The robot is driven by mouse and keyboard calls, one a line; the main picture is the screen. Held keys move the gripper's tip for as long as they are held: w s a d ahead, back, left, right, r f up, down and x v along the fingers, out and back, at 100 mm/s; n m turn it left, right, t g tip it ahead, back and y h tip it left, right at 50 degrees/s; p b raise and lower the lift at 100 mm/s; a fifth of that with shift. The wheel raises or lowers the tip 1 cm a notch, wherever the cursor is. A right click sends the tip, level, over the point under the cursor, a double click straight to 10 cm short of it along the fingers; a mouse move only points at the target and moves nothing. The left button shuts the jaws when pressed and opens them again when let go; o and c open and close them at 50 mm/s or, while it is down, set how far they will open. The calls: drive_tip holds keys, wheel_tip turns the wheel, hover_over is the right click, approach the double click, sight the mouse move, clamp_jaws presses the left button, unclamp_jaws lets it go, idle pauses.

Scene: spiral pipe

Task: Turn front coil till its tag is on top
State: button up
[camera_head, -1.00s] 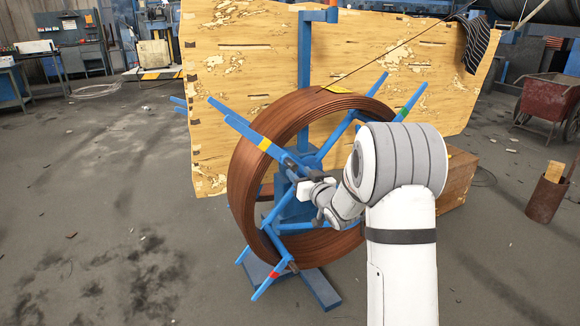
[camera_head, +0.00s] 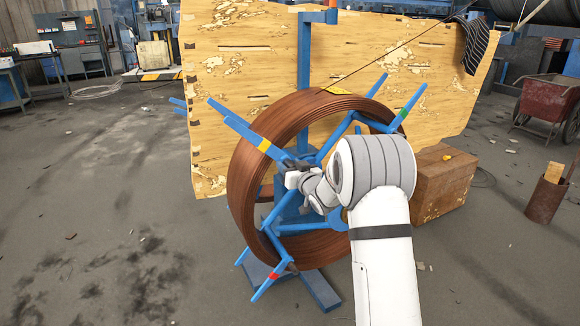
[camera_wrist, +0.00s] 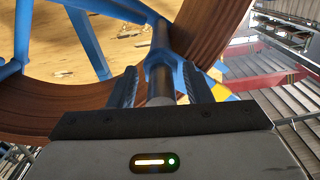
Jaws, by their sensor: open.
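The front coil (camera_head: 262,130) is a thick ring of copper-brown wire, held upright on a blue spoked reel (camera_head: 330,148). Contact cannot be told.
A patchy yellow board (camera_head: 240,60) stands behind the reel, with a blue post (camera_head: 304,55). A wooden crate (camera_head: 443,182) is behind my arm at right. A red cart (camera_head: 550,98) and a rusty bin (camera_head: 546,200) stand far right.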

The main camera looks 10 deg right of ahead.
clamp_jaws()
idle(0.5)
